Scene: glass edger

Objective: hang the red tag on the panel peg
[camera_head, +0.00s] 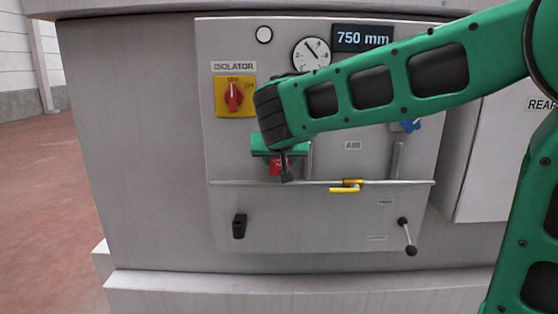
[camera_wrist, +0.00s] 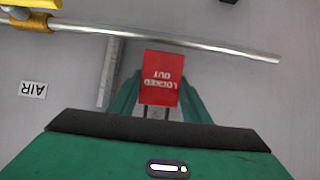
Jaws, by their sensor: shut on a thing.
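The red tag (camera_wrist: 162,76), lettered "LOCKED OUT", is held between the green fingers of my gripper (camera_wrist: 158,98) in the wrist view. Its lettering is upside down there. In the head view the tag (camera_head: 276,167) is a small red patch under my gripper (camera_head: 283,160), partly hidden by it. My gripper is shut on the tag in front of the grey panel (camera_head: 325,222), just above the thin horizontal pipe as seen there. A black fitting (camera_head: 239,227) is on the panel at lower left. I cannot tell whether it is the peg.
The horizontal pipe (camera_head: 400,183) carries a yellow-handled valve (camera_head: 346,187). The red isolator knob (camera_head: 233,97) sits on a yellow plate at upper left. A black-knobbed lever (camera_head: 408,240) is at lower right. My arm covers part of the upper panel. The lower middle is mostly bare.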

